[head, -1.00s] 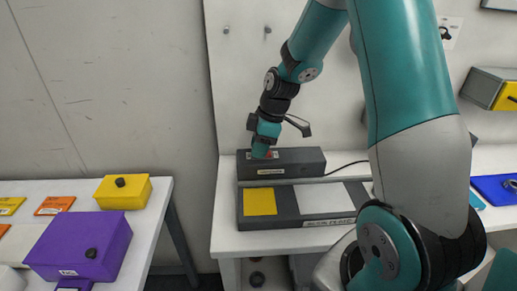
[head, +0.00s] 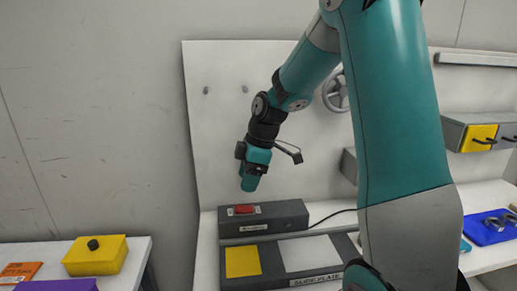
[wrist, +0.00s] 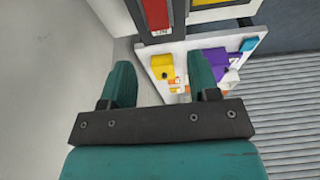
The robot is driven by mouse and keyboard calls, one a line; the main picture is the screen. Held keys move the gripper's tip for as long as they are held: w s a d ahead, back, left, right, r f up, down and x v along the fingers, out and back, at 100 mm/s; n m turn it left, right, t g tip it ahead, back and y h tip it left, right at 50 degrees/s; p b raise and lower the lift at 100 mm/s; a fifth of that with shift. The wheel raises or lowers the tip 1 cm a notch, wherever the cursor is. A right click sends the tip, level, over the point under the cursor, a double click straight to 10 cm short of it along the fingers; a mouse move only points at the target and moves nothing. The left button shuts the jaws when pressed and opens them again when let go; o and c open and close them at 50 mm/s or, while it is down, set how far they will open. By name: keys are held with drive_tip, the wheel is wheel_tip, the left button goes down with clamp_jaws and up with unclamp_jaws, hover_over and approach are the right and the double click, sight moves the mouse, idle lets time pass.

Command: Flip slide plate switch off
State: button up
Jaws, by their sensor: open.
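The red switch (head: 243,209) sits on the left part of the top of a dark grey box (head: 285,214) in the head view. In the wrist view the red switch (wrist: 155,12) shows at the top edge, partly cut off. I cannot tell which way it is tipped. My gripper (head: 249,185) hangs above the switch, pointing down and apart from it. In the wrist view its two green fingers (wrist: 159,65) are spread with nothing between them. The slide plate unit (head: 270,260), with a yellow and a white panel, lies in front of the box.
A black cable (head: 332,216) runs right from the box. A handwheel (head: 337,92) and a grey cabinet with a yellow front (head: 482,138) are on the back wall. A blue tray (head: 488,229) lies at right. A yellow box (head: 95,256) stands on the separate left table.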

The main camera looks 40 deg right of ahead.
drive_tip(key=v, duration=0.9)
drive_tip(key=shift+r, duration=0.35)
drive_tip(key=shift+s, duration=0.1)
drive_tip(key=s+a, duration=0.3)
drive_tip(key=a, duration=0.8)
drive_tip(key=s+a+f+m+g, duration=0.1)
drive_tip(key=s+a+f+m, duration=0.1)
drive_tip(key=s+a, duration=0.5)
drive_tip(key=s+a+f+m+g+y, duration=0.1)
drive_tip(key=s+a+f+m, duration=0.1)
drive_tip(key=s+a, duration=0.5)
drive_tip(key=s, duration=0.2)
drive_tip(key=shift+s+a, duration=0.3)
drive_tip(key=shift+a, duration=0.1)
